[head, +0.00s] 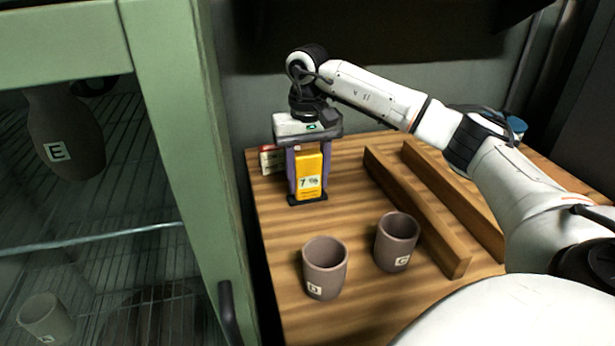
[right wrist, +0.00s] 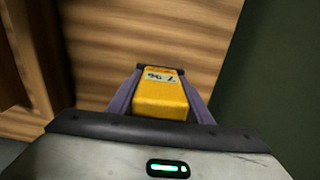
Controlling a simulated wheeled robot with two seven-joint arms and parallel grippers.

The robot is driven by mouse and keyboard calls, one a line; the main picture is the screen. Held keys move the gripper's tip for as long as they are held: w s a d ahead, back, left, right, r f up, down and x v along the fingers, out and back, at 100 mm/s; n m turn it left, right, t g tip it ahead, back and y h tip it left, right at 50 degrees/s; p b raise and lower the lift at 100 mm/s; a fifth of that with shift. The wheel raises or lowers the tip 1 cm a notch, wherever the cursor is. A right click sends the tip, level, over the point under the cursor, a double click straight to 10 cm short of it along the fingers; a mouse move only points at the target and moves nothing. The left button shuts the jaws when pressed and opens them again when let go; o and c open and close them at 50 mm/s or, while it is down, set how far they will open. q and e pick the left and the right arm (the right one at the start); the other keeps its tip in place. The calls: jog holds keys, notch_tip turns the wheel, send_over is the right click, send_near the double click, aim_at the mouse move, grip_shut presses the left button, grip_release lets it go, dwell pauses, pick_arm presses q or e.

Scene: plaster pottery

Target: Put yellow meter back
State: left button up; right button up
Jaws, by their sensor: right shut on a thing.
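The yellow meter (head: 309,176) is a small upright box with a white label, at the back left of the wooden table. My right gripper (head: 308,197) points down and is shut on it, with one purple finger on each side. In the right wrist view the yellow meter (right wrist: 161,96) sits between the two fingers of my right gripper (right wrist: 160,72). Whether its bottom touches the table cannot be told. My left gripper is not in view.
Cup D (head: 325,268) and cup C (head: 397,242) stand on the wooden table (head: 285,235) in front. Two wooden bars (head: 418,212) lie to the right. A red and white box (head: 269,160) is behind the gripper. A green glass-door cabinet (head: 180,130) holding pottery is at left.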

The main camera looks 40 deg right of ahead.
jog(key=o, duration=0.9)
jog(key=shift+f, duration=0.1)
jog(key=shift+o, duration=0.2)
notch_tip(320, 180, up, 12)
jog(key=shift+r+p, duration=0.2)
jog(key=shift+p, duration=0.75)
